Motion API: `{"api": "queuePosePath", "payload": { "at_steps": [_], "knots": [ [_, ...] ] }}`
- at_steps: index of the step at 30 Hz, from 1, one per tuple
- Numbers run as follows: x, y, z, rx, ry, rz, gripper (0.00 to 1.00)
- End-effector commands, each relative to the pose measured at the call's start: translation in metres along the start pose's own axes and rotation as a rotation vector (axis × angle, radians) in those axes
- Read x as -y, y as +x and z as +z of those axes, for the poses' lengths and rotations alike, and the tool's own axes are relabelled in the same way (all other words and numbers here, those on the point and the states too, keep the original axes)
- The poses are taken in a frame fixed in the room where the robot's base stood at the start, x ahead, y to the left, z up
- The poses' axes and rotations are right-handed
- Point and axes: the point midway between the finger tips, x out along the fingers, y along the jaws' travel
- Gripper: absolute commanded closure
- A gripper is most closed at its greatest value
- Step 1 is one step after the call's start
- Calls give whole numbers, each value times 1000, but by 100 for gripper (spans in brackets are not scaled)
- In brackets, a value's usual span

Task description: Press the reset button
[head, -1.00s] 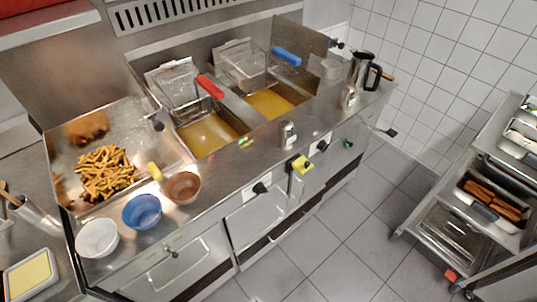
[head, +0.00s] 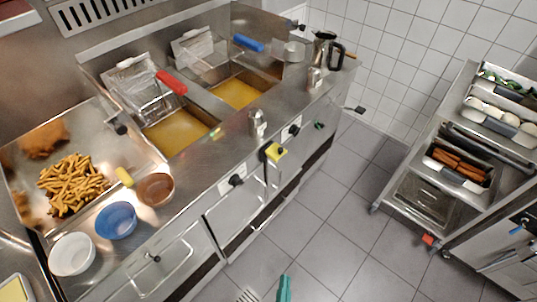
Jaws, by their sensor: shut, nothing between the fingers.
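A yellow switch box (head: 276,152) with a dark part on its face sits on the front panel of the fryer counter in the head view. I cannot read a label on either, so I cannot tell which is the reset button. A narrow teal tip at the bottom edge appears to be my gripper (head: 284,288). It is shut and empty, well apart from the panel and lower in the picture. The rest of it is out of frame.
Black knobs (head: 236,180) stick out from the panel. Bowls, a fries tray and a steel shaker (head: 257,123) stand on the counter. A trolley (head: 460,160) with food trays stands at right. The tiled floor (head: 340,225) between is clear.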

Motion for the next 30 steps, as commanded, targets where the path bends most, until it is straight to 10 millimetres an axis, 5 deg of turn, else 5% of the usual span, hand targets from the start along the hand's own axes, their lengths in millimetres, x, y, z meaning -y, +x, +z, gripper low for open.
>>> {"api": "queuePosePath", "payload": {
  "at_steps": [11,21,30],
  "knots": [
    [-11,148,1,-2,716,-69,100],
    [32,276,-44,86,1343,-239,100],
    [61,330,-90,160,1648,-352,100]
  ]
}}
